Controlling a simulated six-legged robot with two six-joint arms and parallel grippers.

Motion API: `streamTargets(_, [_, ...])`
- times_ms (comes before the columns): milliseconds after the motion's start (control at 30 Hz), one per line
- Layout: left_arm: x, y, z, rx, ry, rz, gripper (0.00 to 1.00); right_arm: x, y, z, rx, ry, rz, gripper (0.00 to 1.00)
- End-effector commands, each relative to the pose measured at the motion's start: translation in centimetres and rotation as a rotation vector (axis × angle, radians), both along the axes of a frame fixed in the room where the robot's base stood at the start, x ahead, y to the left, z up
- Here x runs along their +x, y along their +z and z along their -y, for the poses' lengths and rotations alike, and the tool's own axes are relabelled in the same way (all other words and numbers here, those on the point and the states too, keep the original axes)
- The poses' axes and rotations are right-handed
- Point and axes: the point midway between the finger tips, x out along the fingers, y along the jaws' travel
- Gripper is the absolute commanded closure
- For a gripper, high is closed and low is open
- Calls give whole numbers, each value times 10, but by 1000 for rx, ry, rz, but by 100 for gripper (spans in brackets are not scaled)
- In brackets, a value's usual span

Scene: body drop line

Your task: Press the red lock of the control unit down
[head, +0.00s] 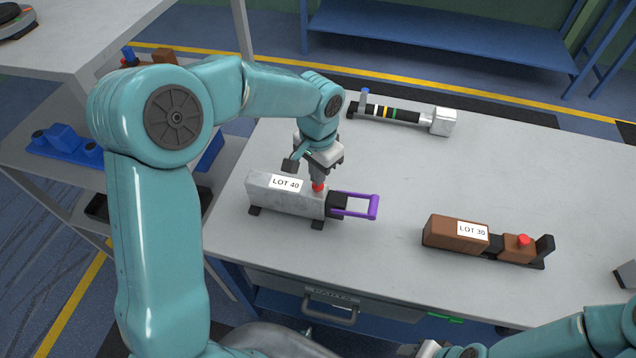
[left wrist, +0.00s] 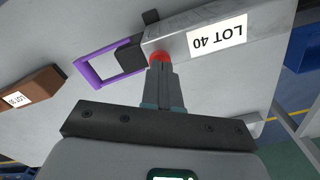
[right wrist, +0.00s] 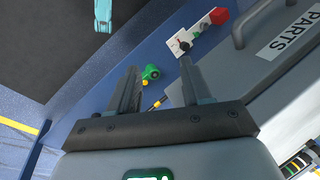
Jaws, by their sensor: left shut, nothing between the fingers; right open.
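The grey control unit labelled LOT 40 (head: 284,197) lies on the table, with a black end block and a purple handle (head: 374,207) at its right end. Its red lock (head: 318,187) is on top near that end. It also shows in the left wrist view (left wrist: 159,56). My left gripper (head: 317,178) is shut and empty, pointing down with its fingertips right at the red lock and partly hiding it. I cannot tell whether they touch or how far down the lock is. My right gripper (right wrist: 160,72) is open and empty, off the table's front edge.
A black rod-like part with a silver block (head: 443,121) lies at the back. A drawer marked PARTS (right wrist: 270,75) is near my right gripper. The table between the parts is clear.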

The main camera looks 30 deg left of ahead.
Motion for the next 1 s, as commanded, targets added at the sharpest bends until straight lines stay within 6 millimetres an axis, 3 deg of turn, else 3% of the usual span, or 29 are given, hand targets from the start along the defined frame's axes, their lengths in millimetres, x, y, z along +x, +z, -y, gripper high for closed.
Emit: streamTargets(1000, [0, -21, 0, 0, 0, -1, 100, 0, -16, 0, 0, 0, 0, 52])
